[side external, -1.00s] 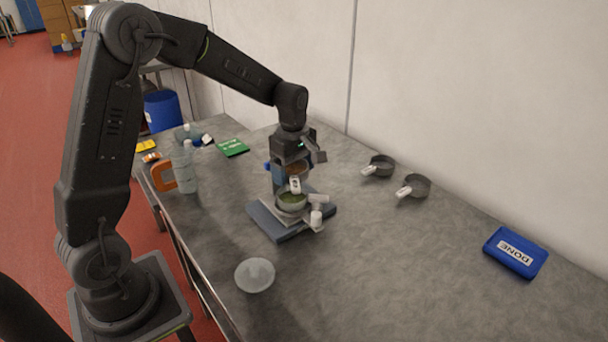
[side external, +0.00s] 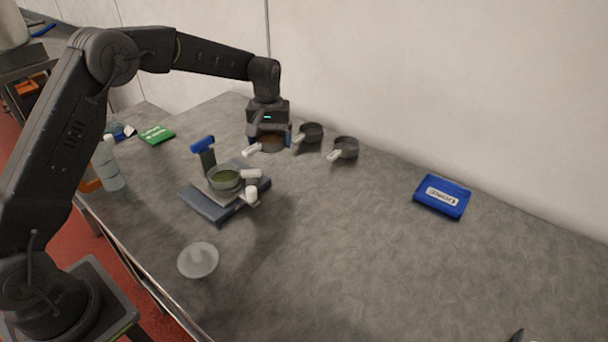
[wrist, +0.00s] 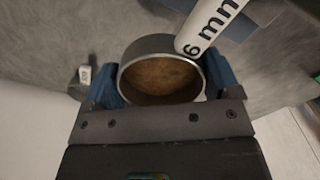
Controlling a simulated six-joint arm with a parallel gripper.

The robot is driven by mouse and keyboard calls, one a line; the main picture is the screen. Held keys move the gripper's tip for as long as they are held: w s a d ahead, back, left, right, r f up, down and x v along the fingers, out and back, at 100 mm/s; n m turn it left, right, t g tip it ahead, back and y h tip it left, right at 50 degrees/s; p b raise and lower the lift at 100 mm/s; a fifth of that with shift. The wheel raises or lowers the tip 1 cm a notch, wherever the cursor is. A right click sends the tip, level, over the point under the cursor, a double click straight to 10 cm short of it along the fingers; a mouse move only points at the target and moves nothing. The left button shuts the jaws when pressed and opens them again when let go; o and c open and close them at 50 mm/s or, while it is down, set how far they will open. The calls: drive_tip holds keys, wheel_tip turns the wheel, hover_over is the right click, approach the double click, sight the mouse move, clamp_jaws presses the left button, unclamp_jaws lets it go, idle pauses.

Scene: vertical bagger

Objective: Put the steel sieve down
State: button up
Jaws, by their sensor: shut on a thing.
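The steel sieve (side external: 271,146), a round grey pan with a brown inside and a white handle, is between the blue fingers of my gripper (side external: 269,135) at the back of the table. In the wrist view my gripper (wrist: 163,82) is shut on the sieve (wrist: 160,78) from both sides, and its white handle (wrist: 208,25) reads "6 mm". The sieve is at or just above the table; I cannot tell if it touches. It is left of two similar grey sieves (side external: 310,132) (side external: 345,148), close to the nearer one.
A pan with green contents (side external: 226,178) sits on a dark sieving stand (side external: 212,205) in front. A clear funnel-like dish (side external: 198,261) is near the front edge. A blue "DONE" tray (side external: 442,197) lies to the right. The wall stands close behind.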

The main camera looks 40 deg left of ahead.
hover_over(304, 181)
wheel_tip(304, 181, down, 5)
drive_tip(key=shift+f, duration=2.05)
drive_tip(key=shift+f, duration=0.15)
drive_tip(key=o, duration=0.9)
drive_tip(key=shift+c, duration=0.2)
